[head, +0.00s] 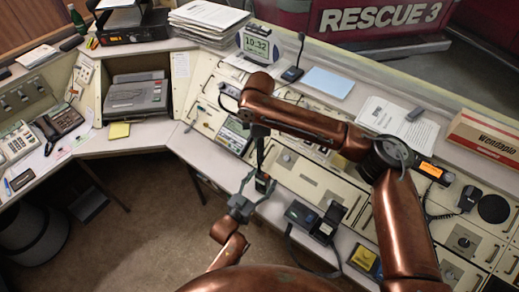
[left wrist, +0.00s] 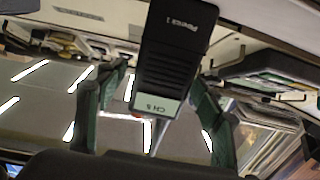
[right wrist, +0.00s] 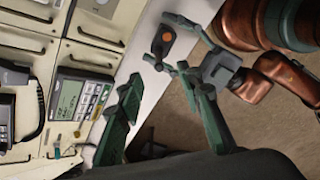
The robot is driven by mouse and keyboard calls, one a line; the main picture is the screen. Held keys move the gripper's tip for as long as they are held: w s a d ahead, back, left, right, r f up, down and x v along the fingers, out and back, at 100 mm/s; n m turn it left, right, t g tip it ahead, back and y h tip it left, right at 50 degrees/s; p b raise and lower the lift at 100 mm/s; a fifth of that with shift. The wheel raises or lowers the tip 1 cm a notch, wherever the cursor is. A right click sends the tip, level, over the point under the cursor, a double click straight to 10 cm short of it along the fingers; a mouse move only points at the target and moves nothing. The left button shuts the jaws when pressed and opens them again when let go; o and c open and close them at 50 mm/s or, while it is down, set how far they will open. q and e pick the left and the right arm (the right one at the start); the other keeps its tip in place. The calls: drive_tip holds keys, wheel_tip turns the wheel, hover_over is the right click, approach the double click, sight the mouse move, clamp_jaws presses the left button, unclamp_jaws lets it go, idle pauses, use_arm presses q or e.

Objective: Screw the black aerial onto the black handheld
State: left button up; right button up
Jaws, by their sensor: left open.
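The black handheld (left wrist: 175,55) fills the middle of the left wrist view, with a pale CH 5 label at its lower end. It stands between the spread fingers of my left gripper (left wrist: 157,78). In the head view the handheld (head: 262,184) is small, at the front edge of the console. The right wrist view shows its top with an orange spot (right wrist: 166,38). My right gripper (right wrist: 160,82) is open, its fingers wide apart with nothing visible between them. In the head view it hangs just above the left gripper (head: 254,190). I cannot make out the aerial.
Dark devices (head: 327,223) stand on the console's front ledge, right of the grippers. A desk microphone (head: 293,73), a clock (head: 257,47) and a cardboard box (head: 487,138) stand farther back. Open floor (head: 160,200) lies in front of the console.

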use_arm(q)
drive_tip(key=v, duration=1.2)
